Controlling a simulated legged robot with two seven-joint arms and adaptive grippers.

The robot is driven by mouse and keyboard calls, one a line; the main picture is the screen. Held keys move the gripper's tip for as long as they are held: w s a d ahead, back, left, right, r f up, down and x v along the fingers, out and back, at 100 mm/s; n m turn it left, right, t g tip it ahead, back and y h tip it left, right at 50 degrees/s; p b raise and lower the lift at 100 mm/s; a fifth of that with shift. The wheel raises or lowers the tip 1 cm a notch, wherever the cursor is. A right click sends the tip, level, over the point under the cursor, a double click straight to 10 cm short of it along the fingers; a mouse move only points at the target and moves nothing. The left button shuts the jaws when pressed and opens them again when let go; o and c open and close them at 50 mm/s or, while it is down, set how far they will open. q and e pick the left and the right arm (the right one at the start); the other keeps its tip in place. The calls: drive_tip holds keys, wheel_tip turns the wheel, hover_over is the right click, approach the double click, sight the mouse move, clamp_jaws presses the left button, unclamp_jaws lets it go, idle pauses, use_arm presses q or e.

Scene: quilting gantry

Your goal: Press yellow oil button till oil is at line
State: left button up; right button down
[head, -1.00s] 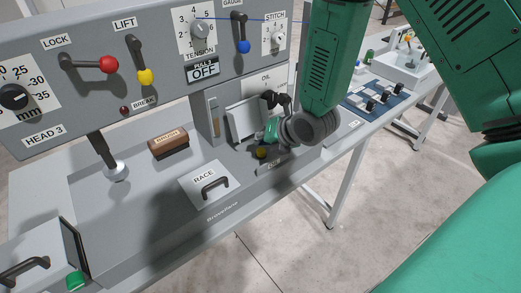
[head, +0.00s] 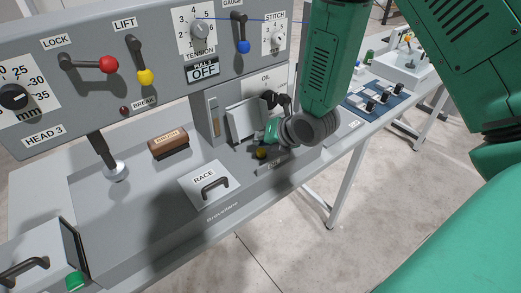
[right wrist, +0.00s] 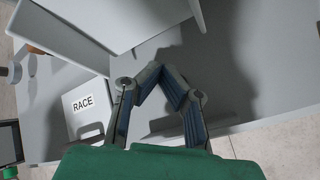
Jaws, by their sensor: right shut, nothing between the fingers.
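The yellow oil button (head: 261,152) shows in the head view on the machine bed, just below and left of my right wrist. My right gripper (right wrist: 160,72) is shut and empty, its dark fingertips together beside a pale panel. In the head view the right gripper (head: 274,101) is partly covered by its own wrist, above the button and apart from it. The button is not visible in the right wrist view. A narrow slot (head: 214,118) with a brownish strip is on the grey upright; I cannot tell the oil level. My left gripper is not in view.
A pale panel (head: 240,120) stands close left of my right gripper. The RACE plate (head: 207,190) with its black handle and a brown brush (head: 169,145) lie on the bed. The control panel (head: 150,95), with levers and dials, overhangs the back.

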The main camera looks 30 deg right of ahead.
sight(262, 151)
drive_tip(key=shift+f, duration=0.35)
drive_tip(key=shift+f+b, duration=0.5)
drive_tip(key=shift+b, duration=0.1)
idle(0.5)
drive_tip(key=shift+r, duration=0.1)
drive_tip(key=shift+s+a+r+p, duration=0.1)
drive_tip(key=shift+r+p, duration=0.65)
drive_tip(key=shift+r, duration=0.15)
wheel_tip(262, 151, up, 5)
drive_tip(key=p, duration=0.4)
idle(0.4)
drive_tip(key=shift+f, duration=0.1)
idle(0.4)
